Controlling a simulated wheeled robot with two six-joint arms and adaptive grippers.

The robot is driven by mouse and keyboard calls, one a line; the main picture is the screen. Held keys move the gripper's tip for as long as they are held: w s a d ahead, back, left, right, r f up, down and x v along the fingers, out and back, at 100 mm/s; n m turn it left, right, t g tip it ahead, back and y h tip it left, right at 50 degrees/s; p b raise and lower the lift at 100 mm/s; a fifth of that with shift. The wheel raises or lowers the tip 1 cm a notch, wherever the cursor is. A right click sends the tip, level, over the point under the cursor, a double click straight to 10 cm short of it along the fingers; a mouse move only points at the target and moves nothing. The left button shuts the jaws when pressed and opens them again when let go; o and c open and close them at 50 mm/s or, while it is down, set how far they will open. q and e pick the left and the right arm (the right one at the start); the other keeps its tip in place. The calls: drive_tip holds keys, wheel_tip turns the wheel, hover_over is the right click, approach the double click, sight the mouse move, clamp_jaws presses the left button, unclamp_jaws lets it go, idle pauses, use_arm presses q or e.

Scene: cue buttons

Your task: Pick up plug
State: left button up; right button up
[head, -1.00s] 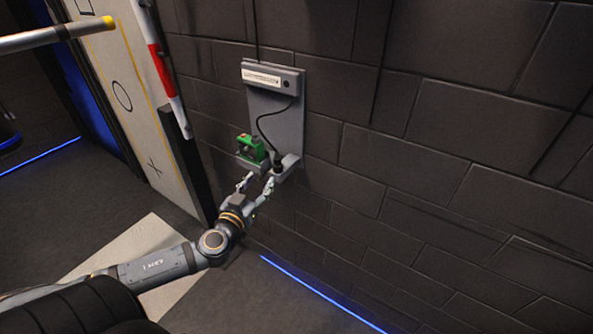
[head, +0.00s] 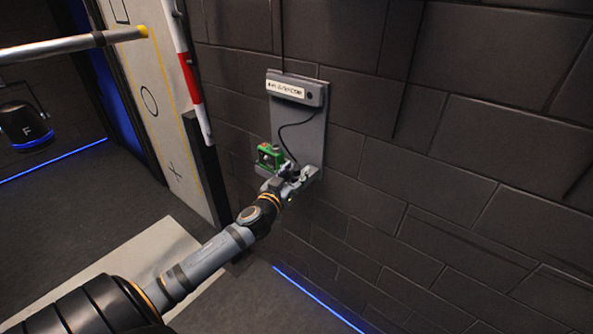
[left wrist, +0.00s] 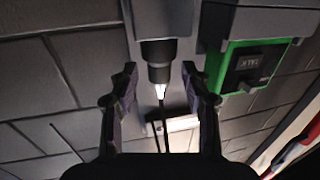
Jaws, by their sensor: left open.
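The plug (left wrist: 159,60) is a dark cylinder seated in a grey holder (left wrist: 165,18) in the left wrist view, with a thin cable (left wrist: 160,115) running from it. In the head view, the cable (head: 283,128) loops down the grey wall panel (head: 308,142) to the plug area, which my gripper partly covers. My left gripper (head: 291,182) is at the panel's lower end. In the left wrist view its open fingers (left wrist: 160,80) stand on either side of the cable and the plug's end, with gaps on both sides. My right gripper is not in view.
A green-framed device (head: 270,155) sits on the panel just left of the plug; it also shows close to the fingers in the left wrist view (left wrist: 250,66). A labelled box (head: 297,90) tops the panel. A red and white post (head: 186,70) stands left. The wall right is bare.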

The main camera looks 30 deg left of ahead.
use_arm(q)
drive_tip(key=shift+w, duration=0.75)
drive_tip(key=shift+s+a, duration=0.1)
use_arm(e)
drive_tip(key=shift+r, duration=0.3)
use_arm(q)
clamp_jaws()
